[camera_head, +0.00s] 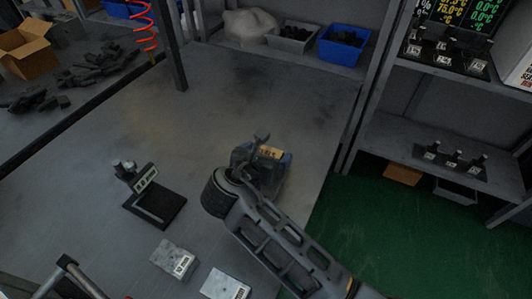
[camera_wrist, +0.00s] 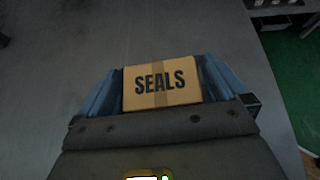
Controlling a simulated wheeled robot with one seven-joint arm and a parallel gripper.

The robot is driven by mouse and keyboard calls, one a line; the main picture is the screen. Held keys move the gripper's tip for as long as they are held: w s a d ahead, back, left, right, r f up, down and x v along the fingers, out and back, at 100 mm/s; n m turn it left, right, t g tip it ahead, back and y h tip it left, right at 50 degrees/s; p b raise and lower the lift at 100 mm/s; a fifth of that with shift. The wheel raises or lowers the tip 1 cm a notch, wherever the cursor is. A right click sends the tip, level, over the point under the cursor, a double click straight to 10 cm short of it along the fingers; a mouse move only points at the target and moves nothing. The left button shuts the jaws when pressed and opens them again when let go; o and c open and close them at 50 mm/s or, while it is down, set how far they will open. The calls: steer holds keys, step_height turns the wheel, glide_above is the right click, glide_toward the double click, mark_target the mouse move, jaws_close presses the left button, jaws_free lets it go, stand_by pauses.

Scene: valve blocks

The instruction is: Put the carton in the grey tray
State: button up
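The carton (camera_wrist: 161,84) is a small tan box marked SEALS, with a tape stripe down its middle. It sits between the two blue fingers of my gripper (camera_wrist: 161,90), which appear to press on both its sides. In the head view the carton (camera_head: 270,152) shows at my gripper (camera_head: 268,163), over the right part of the table; whether it touches the table is unclear.
The blue bin (camera_head: 341,53) holds dark parts. A black stand with a label (camera_head: 155,203) and two pale blocks (camera_head: 174,259) (camera_head: 224,285) are at the front left. A post (camera_head: 172,45) rises at the back. Shelves (camera_head: 405,140) stand right. The mid-table (camera_head: 200,115) is clear.

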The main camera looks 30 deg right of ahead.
steer(key=v, duration=1.2)
